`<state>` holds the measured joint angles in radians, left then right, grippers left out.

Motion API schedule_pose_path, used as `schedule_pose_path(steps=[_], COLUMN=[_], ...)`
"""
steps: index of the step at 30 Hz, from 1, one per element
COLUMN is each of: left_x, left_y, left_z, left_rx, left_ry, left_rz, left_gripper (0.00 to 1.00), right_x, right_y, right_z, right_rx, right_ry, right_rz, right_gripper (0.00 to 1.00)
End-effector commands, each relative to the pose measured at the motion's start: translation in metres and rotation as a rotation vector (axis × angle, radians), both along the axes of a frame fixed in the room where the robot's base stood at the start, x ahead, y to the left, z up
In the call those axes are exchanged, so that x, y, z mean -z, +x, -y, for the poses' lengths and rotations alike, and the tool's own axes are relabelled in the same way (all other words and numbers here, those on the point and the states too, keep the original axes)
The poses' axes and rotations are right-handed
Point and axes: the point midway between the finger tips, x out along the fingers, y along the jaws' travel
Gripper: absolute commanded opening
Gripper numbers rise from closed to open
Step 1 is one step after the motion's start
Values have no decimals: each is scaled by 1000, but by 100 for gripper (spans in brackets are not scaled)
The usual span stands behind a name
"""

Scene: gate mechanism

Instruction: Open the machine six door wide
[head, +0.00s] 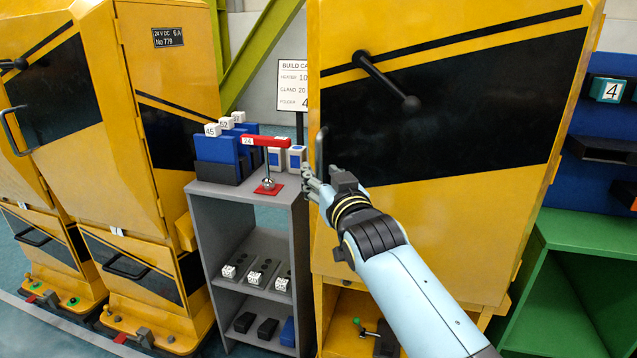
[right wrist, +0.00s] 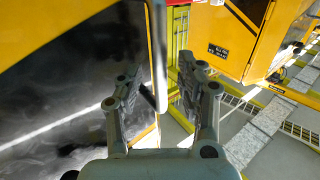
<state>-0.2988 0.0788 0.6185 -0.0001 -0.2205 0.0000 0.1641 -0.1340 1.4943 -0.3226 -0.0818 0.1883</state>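The yellow machine door (head: 440,215) with a black slanted panel stands in front of my right arm and looks closed. Its upright dark handle (head: 321,150) is at the door's left edge. No number six shows on it. A black lever with a ball knob (head: 388,82) sits on its upper part. My right gripper (head: 312,182) is by the lower end of the handle. In the right wrist view the gripper (right wrist: 158,95) is open, with the grey handle bar (right wrist: 159,55) showing between its fingers; contact cannot be told. My left gripper is not in view.
A grey shelf (head: 250,190) with a red T-shaped lever (head: 267,145), blue boxes and numbered blocks stands left of the door. Other yellow machines (head: 120,190) are farther left. A green shelf (head: 585,235) is at the right.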

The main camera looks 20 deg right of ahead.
Motion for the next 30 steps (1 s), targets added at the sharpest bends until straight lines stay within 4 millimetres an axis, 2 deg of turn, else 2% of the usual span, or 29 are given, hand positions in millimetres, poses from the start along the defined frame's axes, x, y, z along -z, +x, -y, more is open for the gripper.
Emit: schedule_pose_path(steps=[3, 6, 14, 15, 24, 30], left_x=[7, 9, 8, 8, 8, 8], left_y=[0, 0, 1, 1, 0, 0], left_z=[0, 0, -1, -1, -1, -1], left_rx=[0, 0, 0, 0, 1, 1], left_ry=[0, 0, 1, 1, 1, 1], left_rz=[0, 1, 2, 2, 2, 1], left_gripper=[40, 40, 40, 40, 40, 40], right_x=[1, 0, -1, -1, 0, 0], right_y=[15, 21, 23, 22, 22, 22], right_z=[0, 0, 0, 0, 0, 0], right_rx=[0, 0, 0, 0, 0, 0], right_ry=[-1, 1, 1, 1, 1, 1], right_rz=[0, -1, -1, -1, -1, -1], right_gripper=[38, 38, 38, 37, 0, 0])
